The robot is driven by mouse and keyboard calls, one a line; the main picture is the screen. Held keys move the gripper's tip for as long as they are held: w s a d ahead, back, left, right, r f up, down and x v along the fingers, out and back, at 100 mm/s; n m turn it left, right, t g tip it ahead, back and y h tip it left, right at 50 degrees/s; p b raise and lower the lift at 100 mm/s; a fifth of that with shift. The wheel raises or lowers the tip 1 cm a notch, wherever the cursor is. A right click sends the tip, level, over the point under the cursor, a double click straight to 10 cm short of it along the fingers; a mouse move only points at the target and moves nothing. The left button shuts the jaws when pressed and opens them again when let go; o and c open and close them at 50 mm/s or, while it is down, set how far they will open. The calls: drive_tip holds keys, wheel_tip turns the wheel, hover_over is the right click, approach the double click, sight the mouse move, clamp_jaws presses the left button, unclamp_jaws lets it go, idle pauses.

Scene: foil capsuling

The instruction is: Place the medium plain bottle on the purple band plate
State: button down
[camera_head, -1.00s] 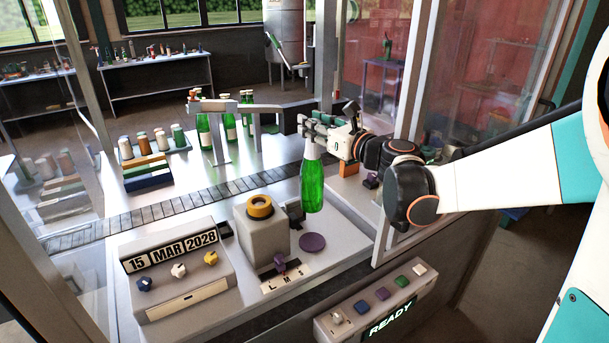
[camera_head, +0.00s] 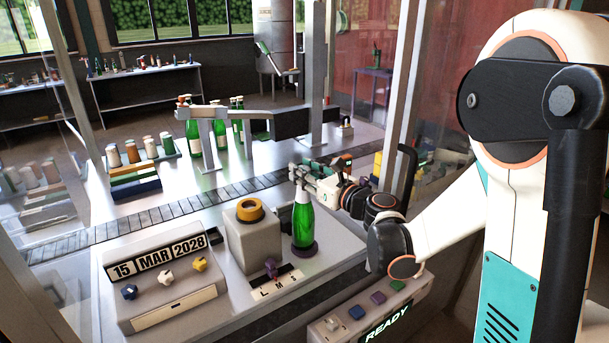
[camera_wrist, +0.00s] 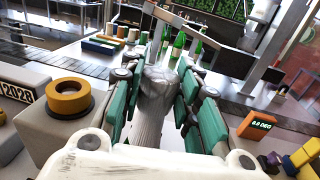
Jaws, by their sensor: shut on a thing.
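My gripper (camera_head: 306,174) is shut on the bottle's pale neck and comes in from the right. In the wrist view the grey-white neck (camera_wrist: 155,100) sits between the green finger pads. The bottle's lower body and the plate are hidden in that view.
A grey block with a yellow ring (camera_head: 250,209) stands just left of the bottle. A date box (camera_head: 165,275) is farther left. Several green bottles (camera_head: 193,137) stand behind the conveyor (camera_head: 170,212). A button panel reading READY (camera_head: 375,312) is in front.

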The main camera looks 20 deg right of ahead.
drive_tip(key=shift+f, duration=0.1)
drive_tip(key=c, duration=1.2)
unclamp_jaws()
drive_tip(key=shift+s+d, duration=0.1)
drive_tip(key=shift+s, duration=0.1)
drive_tip(key=p+v, duration=0.1)
drive_tip(key=v, duration=1)
drive_tip(key=shift+s, duration=0.35)
